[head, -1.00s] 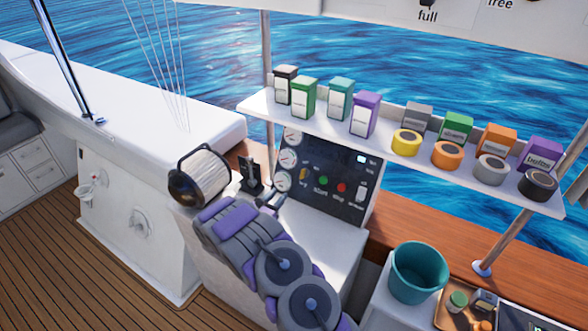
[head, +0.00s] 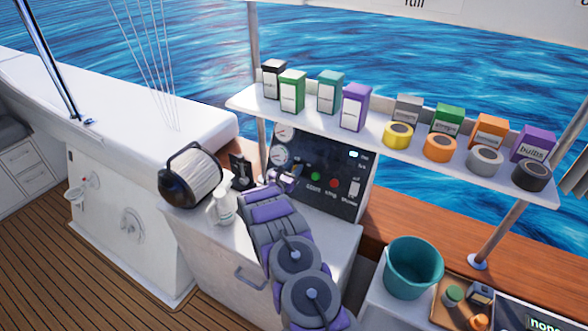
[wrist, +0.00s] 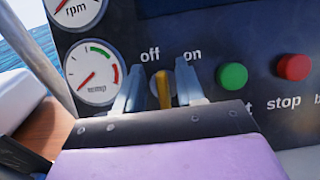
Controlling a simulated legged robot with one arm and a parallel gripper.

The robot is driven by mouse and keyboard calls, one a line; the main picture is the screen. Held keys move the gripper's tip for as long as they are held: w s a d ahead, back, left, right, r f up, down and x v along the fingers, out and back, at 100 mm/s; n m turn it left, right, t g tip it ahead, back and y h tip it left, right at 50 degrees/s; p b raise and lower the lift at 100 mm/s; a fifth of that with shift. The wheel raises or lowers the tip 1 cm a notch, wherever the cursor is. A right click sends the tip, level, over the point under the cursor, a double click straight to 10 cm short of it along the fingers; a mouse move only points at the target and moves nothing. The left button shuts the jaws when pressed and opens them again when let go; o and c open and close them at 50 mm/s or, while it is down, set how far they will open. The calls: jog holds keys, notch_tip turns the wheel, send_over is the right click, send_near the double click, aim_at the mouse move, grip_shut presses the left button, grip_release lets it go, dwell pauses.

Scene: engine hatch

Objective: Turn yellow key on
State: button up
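The yellow key (wrist: 163,90) sits on the dark control panel (wrist: 225,40), below the "off" and "on" labels. It stands nearly upright, leaning slightly toward "off". My gripper (wrist: 160,92) is open at the panel, with one pale finger on each side of the key. Narrow gaps show between the key and the fingers, so it does not look clamped.
A green button (wrist: 232,76) and a red button (wrist: 293,67) lie right of the key. Gauges (wrist: 92,72) are to its left. A shelf (head: 330,120) with boxes and tape rolls hangs above the panel. A white bottle (head: 223,207) stands left of my arm.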

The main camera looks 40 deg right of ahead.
jog(key=shift+w+d, duration=0.15)
jog(key=shift+d, duration=0.45)
jog(key=shift+a, duration=0.1)
jog(key=shift+a, duration=0.15)
jog(key=shift+c, duration=0.4)
grip_shut()
